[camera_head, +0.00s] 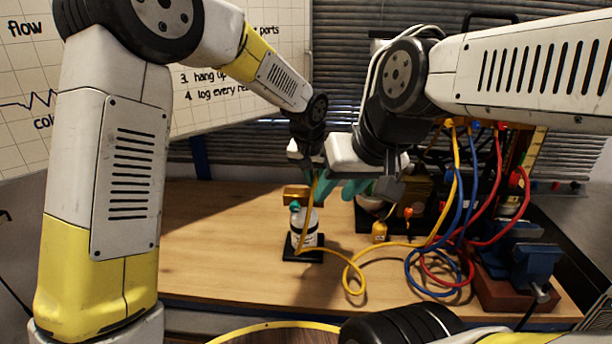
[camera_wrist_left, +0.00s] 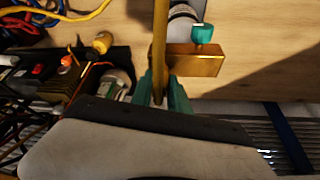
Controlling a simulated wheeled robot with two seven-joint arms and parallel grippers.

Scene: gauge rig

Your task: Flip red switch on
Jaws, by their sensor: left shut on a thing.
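A small red switch (camera_wrist_left: 37,70) sits on a black box (camera_wrist_left: 28,84) at the left of the left wrist view. I cannot make the switch out in the head view, where my right gripper and wrist cover part of that area. My left gripper (camera_wrist_left: 160,97) has its teal fingers shut on a yellow hose (camera_wrist_left: 160,40), beside a brass block (camera_wrist_left: 193,62) with a teal knob (camera_wrist_left: 202,33). My right gripper (camera_head: 352,188) hangs over the bench, right of the left one and in front of the box. Its fingers overlap other parts, so its opening is unclear.
A white bottle-shaped part (camera_head: 305,228) stands on a black base under the brass block. A small yellow weight (camera_head: 379,231) stands near the box. Yellow, blue and red hoses (camera_head: 440,262) loop over the right side, next to a blue vise (camera_head: 535,262). The bench's left part is clear.

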